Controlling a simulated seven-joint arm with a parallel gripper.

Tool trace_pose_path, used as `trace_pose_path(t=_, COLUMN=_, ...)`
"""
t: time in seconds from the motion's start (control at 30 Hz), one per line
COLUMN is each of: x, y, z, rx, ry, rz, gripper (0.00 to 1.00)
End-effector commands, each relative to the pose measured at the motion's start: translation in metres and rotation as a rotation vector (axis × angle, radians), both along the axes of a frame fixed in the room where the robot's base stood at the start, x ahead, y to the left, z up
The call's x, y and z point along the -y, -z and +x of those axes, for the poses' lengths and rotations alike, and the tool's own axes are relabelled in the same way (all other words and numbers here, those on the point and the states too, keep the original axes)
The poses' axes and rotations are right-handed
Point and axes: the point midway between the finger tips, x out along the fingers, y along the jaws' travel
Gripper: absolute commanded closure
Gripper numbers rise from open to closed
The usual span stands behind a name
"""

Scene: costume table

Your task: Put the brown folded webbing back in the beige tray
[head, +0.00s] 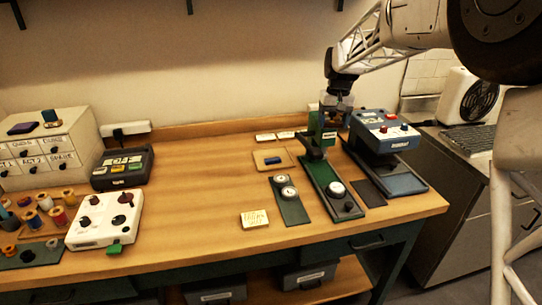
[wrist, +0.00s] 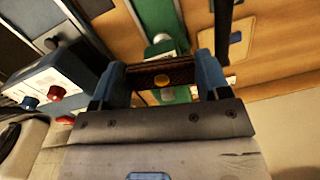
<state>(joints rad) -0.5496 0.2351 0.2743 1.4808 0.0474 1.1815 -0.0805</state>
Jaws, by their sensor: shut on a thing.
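My gripper (head: 336,104) is over the back right of the table, above the green press-like device. In the wrist view my gripper (wrist: 160,68) is shut on a dark brown strip, the brown folded webbing (wrist: 185,73), which spans between the two blue fingers. A round yellow spot shows on its near side. In the head view the webbing is too small to make out. A flat beige tray (head: 263,162) lies to the left of my gripper with a small blue piece on it. It also shows at the upper right of the wrist view (wrist: 246,28).
The green device (head: 321,178) stands under my gripper, and a blue-and-white machine (head: 381,132) is close on its right. Dial gauges (head: 289,191) and a small labelled cream block (head: 254,219) are nearer the front.

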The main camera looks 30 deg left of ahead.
Motion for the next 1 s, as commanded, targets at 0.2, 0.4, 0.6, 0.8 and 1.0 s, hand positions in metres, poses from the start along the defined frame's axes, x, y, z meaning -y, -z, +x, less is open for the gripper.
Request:
trace_pose_path(t=0.2, x=-0.044, y=-0.024, z=0.025, rx=-0.002, ry=-0.02, rz=-0.004, gripper=0.57)
trace_pose_path(t=0.4, x=-0.081, y=-0.034, z=0.04, rx=-0.005, ry=-0.042, rz=-0.01, gripper=0.57)
trace_pose_path(t=0.6, x=-0.115, y=-0.027, z=0.05, rx=-0.008, ry=-0.064, rz=-0.015, gripper=0.57)
trace_pose_path(t=0.8, x=-0.147, y=-0.006, z=0.055, rx=-0.012, ry=-0.086, rz=-0.02, gripper=0.57)
trace_pose_path(t=1.0, x=-0.177, y=0.024, z=0.057, rx=-0.014, ry=-0.109, rz=-0.026, gripper=0.57)
